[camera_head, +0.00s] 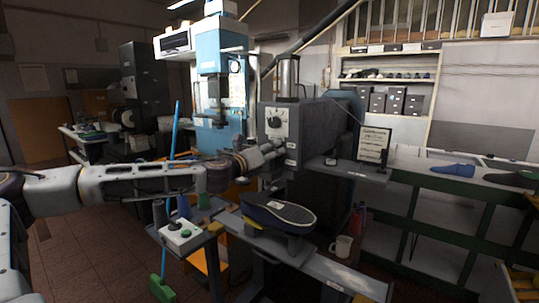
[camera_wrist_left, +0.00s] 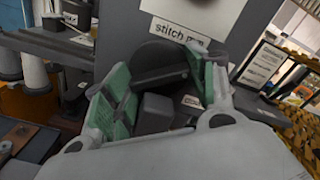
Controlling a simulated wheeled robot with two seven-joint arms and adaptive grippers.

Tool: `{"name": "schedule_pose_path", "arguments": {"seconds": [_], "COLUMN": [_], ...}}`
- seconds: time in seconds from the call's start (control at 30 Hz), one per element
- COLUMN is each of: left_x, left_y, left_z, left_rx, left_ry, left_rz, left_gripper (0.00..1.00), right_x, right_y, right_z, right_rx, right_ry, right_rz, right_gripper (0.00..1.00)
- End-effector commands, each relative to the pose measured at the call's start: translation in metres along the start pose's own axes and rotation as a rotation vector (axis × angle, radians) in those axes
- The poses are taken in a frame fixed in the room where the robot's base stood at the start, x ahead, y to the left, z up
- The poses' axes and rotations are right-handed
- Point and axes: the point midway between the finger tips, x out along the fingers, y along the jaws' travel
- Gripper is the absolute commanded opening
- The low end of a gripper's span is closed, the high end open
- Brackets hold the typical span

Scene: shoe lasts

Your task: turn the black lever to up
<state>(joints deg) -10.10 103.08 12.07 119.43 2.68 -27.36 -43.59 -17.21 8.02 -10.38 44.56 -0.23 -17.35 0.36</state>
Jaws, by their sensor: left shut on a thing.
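My left gripper (camera_head: 272,154) reaches in from the left to the front of a grey machine (camera_head: 318,125). In the left wrist view, the gripper (camera_wrist_left: 160,84) has its two green-padded fingers on either side of the black lever (camera_wrist_left: 160,72), shut on it. The lever sits in front of a dark round part, just below a white label (camera_wrist_left: 182,32) reading "stitch" and a partly unreadable word. In the head view the lever is hidden by the gripper. The lever's exact angle is hard to tell. My right gripper is in neither view.
A blue pole (camera_head: 174,140) rises near my left forearm. A printed sign (camera_head: 374,145) stands right.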

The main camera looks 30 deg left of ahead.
Motion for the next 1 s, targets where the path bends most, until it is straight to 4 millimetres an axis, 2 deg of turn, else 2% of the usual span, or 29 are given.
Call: {"name": "schedule_pose_path", "arguments": {"seconds": [0.03,0.07,0.23,1.0], "left_x": [0.0,0.0,0.0,-0.0043], "left_y": [0.0004,0.0004,0.0003,0.0013], "left_z": [0.0001,0.0,0.0001,0.0018], "left_rx": [-0.003,-0.003,-0.002,0.0], "left_ry": [0.0,0.0,0.0,-0.003], "left_rz": [0.001,0.001,0.001,0.002], "left_gripper": [0.33,0.58,0.79,0.79], "right_x": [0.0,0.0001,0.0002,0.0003], "right_y": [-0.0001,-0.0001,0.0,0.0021], "right_z": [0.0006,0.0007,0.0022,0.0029], "right_rx": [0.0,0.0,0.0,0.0], "right_ry": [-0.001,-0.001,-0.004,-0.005], "right_rz": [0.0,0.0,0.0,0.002], "right_gripper": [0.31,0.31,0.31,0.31]}}
